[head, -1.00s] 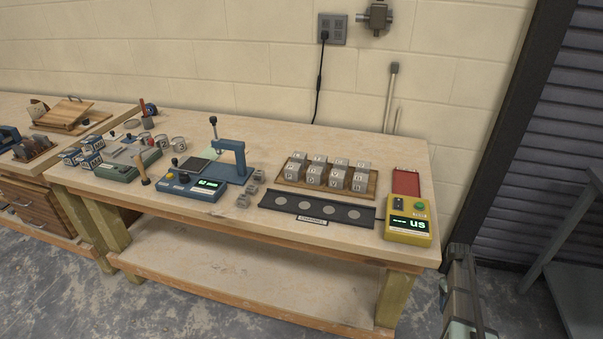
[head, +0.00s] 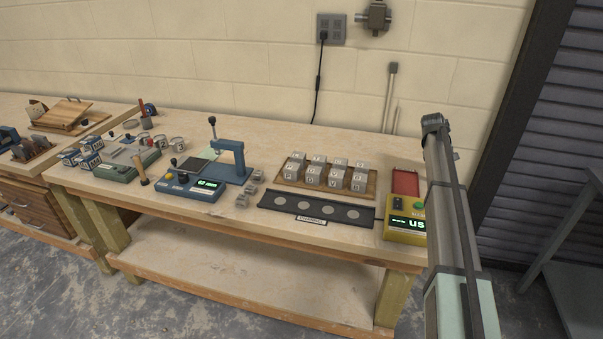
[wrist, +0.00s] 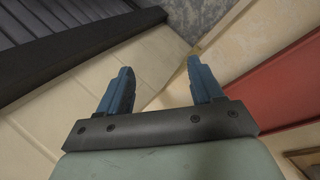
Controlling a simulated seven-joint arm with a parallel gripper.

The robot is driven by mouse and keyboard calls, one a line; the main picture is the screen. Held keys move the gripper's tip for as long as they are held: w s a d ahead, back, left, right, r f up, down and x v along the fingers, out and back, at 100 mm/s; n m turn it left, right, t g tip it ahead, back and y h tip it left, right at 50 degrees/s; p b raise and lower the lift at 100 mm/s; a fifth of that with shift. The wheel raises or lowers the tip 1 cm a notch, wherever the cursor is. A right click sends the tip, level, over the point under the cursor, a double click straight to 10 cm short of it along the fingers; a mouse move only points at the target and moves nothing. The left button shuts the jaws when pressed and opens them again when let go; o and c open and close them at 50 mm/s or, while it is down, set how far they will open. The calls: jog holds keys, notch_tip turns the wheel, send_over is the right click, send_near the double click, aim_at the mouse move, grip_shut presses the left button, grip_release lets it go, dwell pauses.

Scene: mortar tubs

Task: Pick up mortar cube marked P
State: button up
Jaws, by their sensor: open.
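Several grey mortar cubes stand in two rows on a wooden tray (head: 282,184) on the bench in the head view. Their faces carry pale letters, too small to read surely; the left cube of the front row (head: 292,172) may bear the P. My gripper (wrist: 160,75) is open and empty in the wrist view, its two blue fingers apart over the bench end and wall. In the head view my arm stands up at the right, right of the tray; its fingers cannot be made out there. No cube shows in the wrist view.
A black strip with round discs (head: 318,207) lies in front of the tray. A yellow meter (head: 404,230) and a red tray (head: 405,182) stand at the right, close to my arm. A blue press (head: 232,160) and several small cubes (head: 251,188) are left of the tray.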

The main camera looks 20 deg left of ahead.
aim_at(293, 166)
jog(key=s+a+r+n+y, duration=0.1)
jog(key=a, duration=0.8)
jog(key=s+a+r+n+y, duration=0.1)
jog(key=a+r+n+y, duration=0.1)
jog(key=a, duration=0.7)
jog(key=s+a+r+n+y, duration=0.1)
jog(key=s+a+r+y, duration=0.1)
jog(key=a, duration=0.7)
jog(key=shift+r+n+g, duration=0.1)
jog(key=shift+n+g, duration=0.2)
jog(key=s+a+r+n+g+y, duration=0.1)
jog(key=s+a+r+n+y, duration=0.3)
jog(key=a, duration=0.6)
jog(key=s+a+r+n+g, duration=0.15)
jog(key=s+a, duration=0.35)
jog(key=a, duration=0.5)
jog(key=shift+m, duration=0.45)
jog(key=x, duration=0.7)
jog(key=shift+a+f, duration=0.2)
jog(key=shift+f, duration=0.05)
jog(key=shift+d+x, duration=0.15)
jog(key=shift+x, duration=1.2)
jog(key=shift+d+x, duration=0.15)
jog(key=shift+x, duration=1.15)
jog(key=shift+w+f, duration=0.15)
jog(key=c, duration=0.9)
